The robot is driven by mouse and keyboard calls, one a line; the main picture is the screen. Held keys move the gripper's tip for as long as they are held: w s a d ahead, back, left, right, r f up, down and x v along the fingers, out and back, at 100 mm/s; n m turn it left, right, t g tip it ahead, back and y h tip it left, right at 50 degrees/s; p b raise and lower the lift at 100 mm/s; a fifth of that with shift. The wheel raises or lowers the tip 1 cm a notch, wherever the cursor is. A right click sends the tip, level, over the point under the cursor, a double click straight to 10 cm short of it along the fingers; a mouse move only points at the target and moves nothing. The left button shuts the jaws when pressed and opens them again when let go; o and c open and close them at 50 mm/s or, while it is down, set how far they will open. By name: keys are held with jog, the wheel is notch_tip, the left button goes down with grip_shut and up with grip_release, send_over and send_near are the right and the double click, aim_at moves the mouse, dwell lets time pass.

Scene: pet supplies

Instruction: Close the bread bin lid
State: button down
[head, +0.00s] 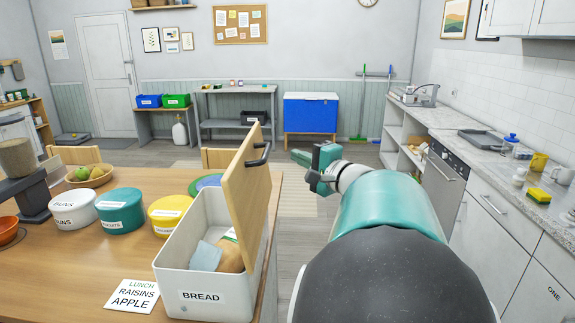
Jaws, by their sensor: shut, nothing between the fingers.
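The white bread bin (203,299), labelled BREAD, stands at the right front edge of the wooden table. Its wooden lid (245,190) is hinged up, standing nearly upright along the bin's right side. A dark handle (259,154) sits near the lid's far top end. Inside the open bin lie a loaf (231,256) and a pale blue packet (207,257). My gripper (305,167) is to the right of the lid, apart from the handle, out over the floor beyond the table's edge. It is shut and holds nothing.
White, teal and yellow tubs (120,211) stand left of the bin, with a fruit bowl (91,176) behind. A card (132,295) lies in front. A chair back (222,158) is behind the table. A kitchen counter (490,170) runs along the right, with open floor between.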

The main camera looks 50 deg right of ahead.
jog(key=w+a, duration=0.1)
jog(key=w, duration=0.1)
jog(key=w+a, duration=0.1)
jog(key=shift+w+a, duration=0.35)
jog(key=shift+w+a+r, duration=0.1)
jog(key=shift+w+r, duration=0.05)
jog(key=shift+w, duration=0.05)
